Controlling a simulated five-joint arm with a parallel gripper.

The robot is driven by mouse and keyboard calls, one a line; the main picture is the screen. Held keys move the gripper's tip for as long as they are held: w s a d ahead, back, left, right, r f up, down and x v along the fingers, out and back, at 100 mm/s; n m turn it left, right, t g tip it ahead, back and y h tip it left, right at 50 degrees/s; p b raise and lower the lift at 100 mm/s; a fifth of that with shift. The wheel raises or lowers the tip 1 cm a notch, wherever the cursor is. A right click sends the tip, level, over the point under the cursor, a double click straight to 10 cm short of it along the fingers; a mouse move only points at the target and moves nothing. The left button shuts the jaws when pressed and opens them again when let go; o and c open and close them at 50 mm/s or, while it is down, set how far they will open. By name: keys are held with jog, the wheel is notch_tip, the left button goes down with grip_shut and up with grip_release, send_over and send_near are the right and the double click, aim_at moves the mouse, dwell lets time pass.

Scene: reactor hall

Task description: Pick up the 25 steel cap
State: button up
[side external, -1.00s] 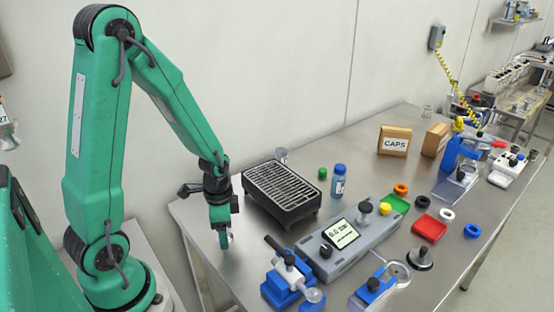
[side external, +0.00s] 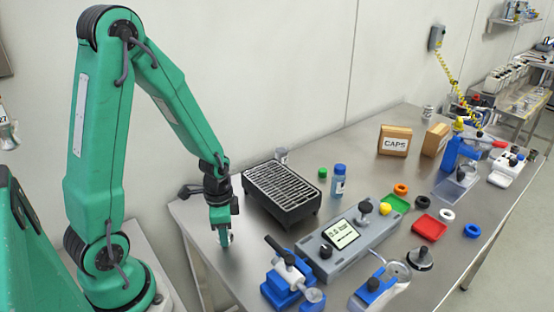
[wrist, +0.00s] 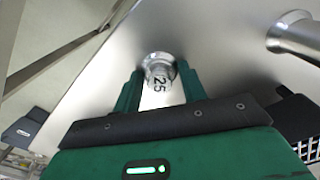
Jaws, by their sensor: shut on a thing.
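The steel cap (wrist: 158,68) marked 25 is a small round metal piece with a wider shiny rim; its number faces the wrist camera. My gripper (wrist: 159,80) is shut on it, one green finger on each side. In the side view my gripper (side external: 224,238) points down at the near left part of the steel table, in front of the black grille. There the cap is mostly hidden by the fingers. I cannot tell whether the cap touches the table.
The black grille (side external: 282,188) stands close to my gripper's right. A blue clamp device (side external: 284,286) and a grey console (side external: 348,240) stand further right. The table's left edge is close. A flared steel piece (wrist: 292,36) is at upper right in the wrist view.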

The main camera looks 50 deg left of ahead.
jog(key=shift+r, duration=0.2)
jog(key=shift+r, duration=1.85)
jog(key=s+d+r, duration=0.3)
jog(key=d+r, duration=0.4)
jog(key=d, duration=0.4)
jog(key=shift+s, duration=0.2)
jog(key=shift+d, duration=0.1)
